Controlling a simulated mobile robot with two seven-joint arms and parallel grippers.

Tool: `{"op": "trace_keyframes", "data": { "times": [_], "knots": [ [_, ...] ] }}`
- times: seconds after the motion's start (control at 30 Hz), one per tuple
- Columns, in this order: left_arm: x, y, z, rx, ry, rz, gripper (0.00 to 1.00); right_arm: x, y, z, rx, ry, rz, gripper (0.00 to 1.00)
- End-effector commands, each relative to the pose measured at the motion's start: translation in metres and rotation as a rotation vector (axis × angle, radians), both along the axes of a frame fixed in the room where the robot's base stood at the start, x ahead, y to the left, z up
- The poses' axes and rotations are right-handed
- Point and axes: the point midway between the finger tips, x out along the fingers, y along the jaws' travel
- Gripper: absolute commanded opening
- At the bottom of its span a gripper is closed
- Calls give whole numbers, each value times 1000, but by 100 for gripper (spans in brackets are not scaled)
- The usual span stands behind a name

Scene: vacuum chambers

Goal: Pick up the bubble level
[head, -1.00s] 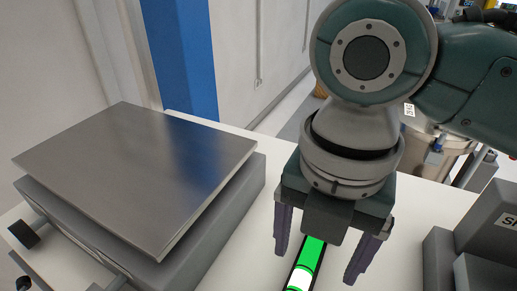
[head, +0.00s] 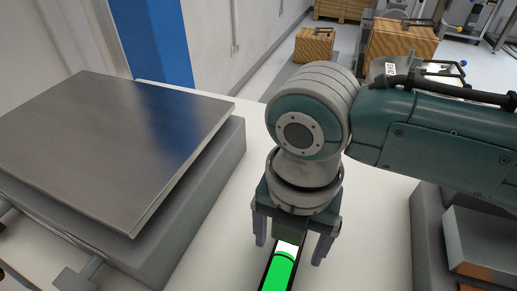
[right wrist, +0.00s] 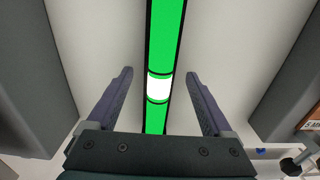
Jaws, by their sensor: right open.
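The bubble level is a long black-edged bar with a bright green tube and a white band. In the head view the bubble level (head: 279,271) lies on the white table, running from the bottom edge to under my right gripper. My right gripper (head: 289,257) is open above it, fingers pointing down, one on each side. In the right wrist view the bubble level (right wrist: 159,87) passes between the two fingertips of the right gripper (right wrist: 159,75), with a gap on both sides. The gripper hides the far end in the head view. My left gripper is not in view.
A grey block with a flat metal plate (head: 110,140) stands to the left on the white table (head: 375,225). A grey unit (head: 485,240) stands to the right. Wooden crates (head: 400,42) stand on the floor beyond. The table between the two grey blocks is otherwise clear.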

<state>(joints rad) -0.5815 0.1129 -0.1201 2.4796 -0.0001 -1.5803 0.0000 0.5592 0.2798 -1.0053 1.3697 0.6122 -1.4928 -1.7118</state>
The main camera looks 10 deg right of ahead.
Motion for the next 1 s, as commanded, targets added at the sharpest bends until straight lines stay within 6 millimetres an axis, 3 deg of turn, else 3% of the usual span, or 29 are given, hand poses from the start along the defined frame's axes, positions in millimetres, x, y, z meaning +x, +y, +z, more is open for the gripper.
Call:
{"op": "trace_keyframes", "data": {
  "times": [0.13, 0.87, 1.0],
  "knots": [
    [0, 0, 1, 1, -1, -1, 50, 0, 0, 0, 0, 0, 0, 85],
    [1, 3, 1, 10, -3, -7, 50, 0, 0, 1, 0, 0, 0, 3],
    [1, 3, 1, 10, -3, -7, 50, 0, 0, 1, 0, 0, 0, 0]
  ]
}}
